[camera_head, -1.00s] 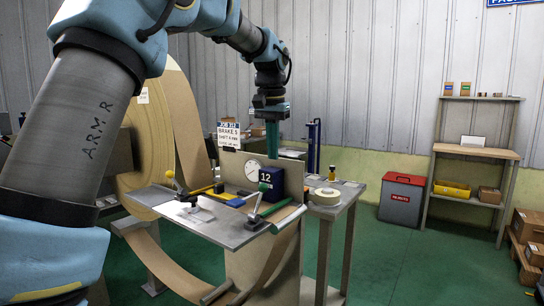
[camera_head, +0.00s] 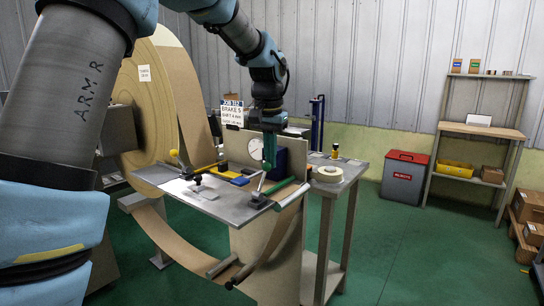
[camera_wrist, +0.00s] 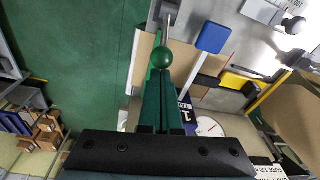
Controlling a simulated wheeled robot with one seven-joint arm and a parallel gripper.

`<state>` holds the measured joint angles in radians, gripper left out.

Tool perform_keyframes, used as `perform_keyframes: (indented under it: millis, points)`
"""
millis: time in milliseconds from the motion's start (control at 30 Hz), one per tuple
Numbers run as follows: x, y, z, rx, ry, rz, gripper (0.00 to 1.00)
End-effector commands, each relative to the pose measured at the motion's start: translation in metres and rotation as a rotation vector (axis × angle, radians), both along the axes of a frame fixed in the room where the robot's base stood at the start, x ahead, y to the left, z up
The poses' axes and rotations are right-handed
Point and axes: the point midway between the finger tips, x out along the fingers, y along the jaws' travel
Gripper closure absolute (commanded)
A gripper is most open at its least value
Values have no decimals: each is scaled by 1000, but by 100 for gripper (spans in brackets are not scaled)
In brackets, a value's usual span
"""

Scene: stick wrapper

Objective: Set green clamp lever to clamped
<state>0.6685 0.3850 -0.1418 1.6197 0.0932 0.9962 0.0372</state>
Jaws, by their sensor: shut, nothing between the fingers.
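The green clamp lever has a green ball knob (camera_wrist: 162,57) on a thin metal shaft, seen just beyond my fingertips in the wrist view. In the head view its shaft (camera_head: 260,186) rises steeply from the right end of the metal table (camera_head: 217,207), leaning slightly right. My gripper (camera_head: 269,165) points down with its teal fingers shut and empty. Its tips (camera_wrist: 159,74) are at the ball, overlapping it in view; I cannot tell whether they touch. The ball is hard to make out against the fingers in the head view.
A yellow-knobbed lever (camera_head: 174,153) stands at the table's left. The dial (camera_head: 236,156) and dark blue counter box are close behind my fingers. A tape roll (camera_head: 329,174) sits on the side table.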

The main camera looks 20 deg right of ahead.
Motion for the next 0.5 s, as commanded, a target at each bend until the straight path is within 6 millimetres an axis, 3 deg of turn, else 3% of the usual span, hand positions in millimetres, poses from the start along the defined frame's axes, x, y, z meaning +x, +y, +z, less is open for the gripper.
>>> perform_keyframes:
  millis: [500]
  points:
    - [-2,3,2,-51,-28,1,100]
